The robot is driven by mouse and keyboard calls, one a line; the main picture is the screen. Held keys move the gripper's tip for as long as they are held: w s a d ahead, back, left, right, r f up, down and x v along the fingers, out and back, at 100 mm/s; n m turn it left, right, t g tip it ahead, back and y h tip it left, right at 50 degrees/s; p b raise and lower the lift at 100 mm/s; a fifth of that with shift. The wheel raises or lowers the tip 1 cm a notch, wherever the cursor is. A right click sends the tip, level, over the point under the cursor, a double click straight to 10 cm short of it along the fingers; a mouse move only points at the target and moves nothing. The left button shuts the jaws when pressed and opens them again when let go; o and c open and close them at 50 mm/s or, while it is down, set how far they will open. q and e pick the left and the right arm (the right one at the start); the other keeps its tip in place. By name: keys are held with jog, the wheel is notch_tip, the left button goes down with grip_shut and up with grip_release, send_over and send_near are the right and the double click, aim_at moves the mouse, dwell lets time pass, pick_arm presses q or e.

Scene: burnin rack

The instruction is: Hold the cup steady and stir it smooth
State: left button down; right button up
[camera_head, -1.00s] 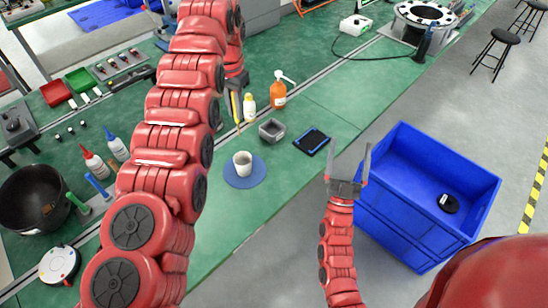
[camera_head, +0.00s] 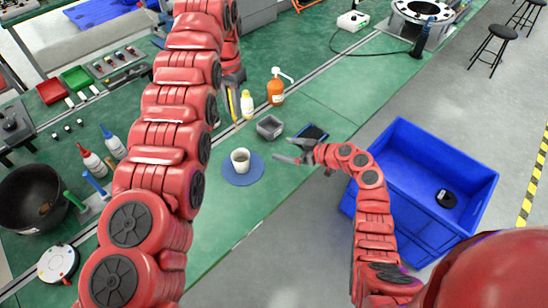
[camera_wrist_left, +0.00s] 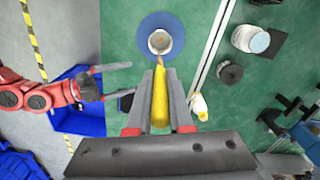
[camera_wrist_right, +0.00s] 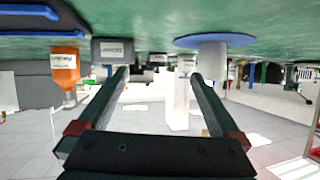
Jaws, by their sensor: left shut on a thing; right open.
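A white cup (camera_head: 240,160) stands upright on a round blue mat (camera_head: 242,180) on the green bench. It shows from above in the left wrist view (camera_wrist_left: 159,41) with greyish-brown contents. My left gripper (camera_wrist_left: 161,75) is shut on a yellow-handled tool (camera_wrist_left: 160,100) whose thin end points toward the cup. In the head view the yellow tool (camera_head: 232,104) hangs behind the cup, beside the red arm. My right gripper (camera_head: 287,151) is open and empty, to the right of the cup and apart from it. In the right wrist view the cup (camera_wrist_right: 213,62) appears beyond the right finger.
A grey square container (camera_head: 270,127), an orange pump bottle (camera_head: 275,92) and a yellow-white bottle (camera_head: 247,105) stand behind the cup. A dark tablet (camera_head: 312,133) lies partly hidden by my right arm. A blue bin (camera_head: 425,180) stands off the bench. Green bench in front of the mat is clear.

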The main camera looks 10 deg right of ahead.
aim_at(241, 161)
jog(key=s+a+n+g, duration=0.1)
jog(key=s+a+r+n+g+y, duration=0.1)
jog(key=a, duration=0.1)
jog(key=s+a+n+g+y, duration=0.1)
jog(key=s+a+n, duration=0.1)
jog(key=shift+s+r+g, duration=0.1)
jog(key=shift+r+g, duration=0.2)
jog(key=shift+r, duration=0.05)
jog(key=shift+s+a+n+y, duration=0.1)
jog(key=shift+a+n+y, duration=0.1)
jog(key=shift+n+y, duration=0.1)
jog(key=x, duration=1.1)
jog(key=shift+a+f, duration=0.2)
jog(key=shift+a, duration=0.05)
jog(key=c, duration=1.3)
jog(key=shift+c, duration=0.2)
pick_arm(q)
jog(key=shift+f, duration=0.1)
